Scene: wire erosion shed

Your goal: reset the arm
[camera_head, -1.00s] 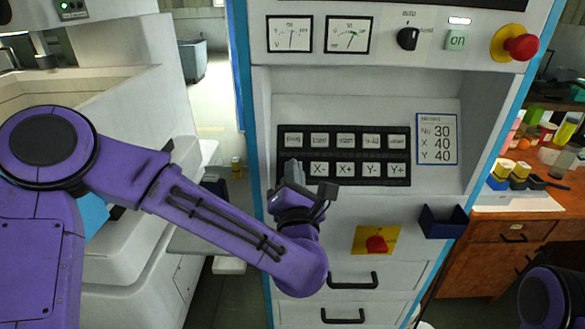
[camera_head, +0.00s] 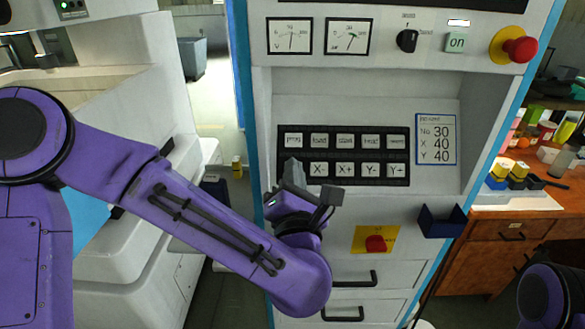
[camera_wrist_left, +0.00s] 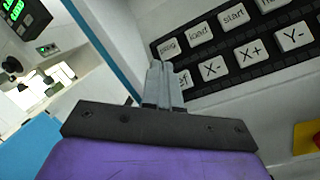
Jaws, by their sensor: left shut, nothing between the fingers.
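My left arm reaches in from the left, and its gripper (camera_head: 292,170) is in front of the machine's keypad (camera_head: 345,155), over its lower left end. In the left wrist view the gripper's fingers (camera_wrist_left: 161,75) are together with nothing between them. They cover part of the lower left key of the keypad (camera_wrist_left: 240,45). I cannot tell whether the fingertips touch the panel. Of my right arm only a purple rounded part shows at the lower right of the head view; its gripper is out of view.
The machine's panel has a rotary knob (camera_head: 407,40), a green ON button (camera_head: 456,42) and a red mushroom button (camera_head: 520,49). Below the keypad are a red button on a yellow plate (camera_head: 376,243) and a dark blue holder (camera_head: 442,221). A wooden bench (camera_head: 515,222) stands at the right.

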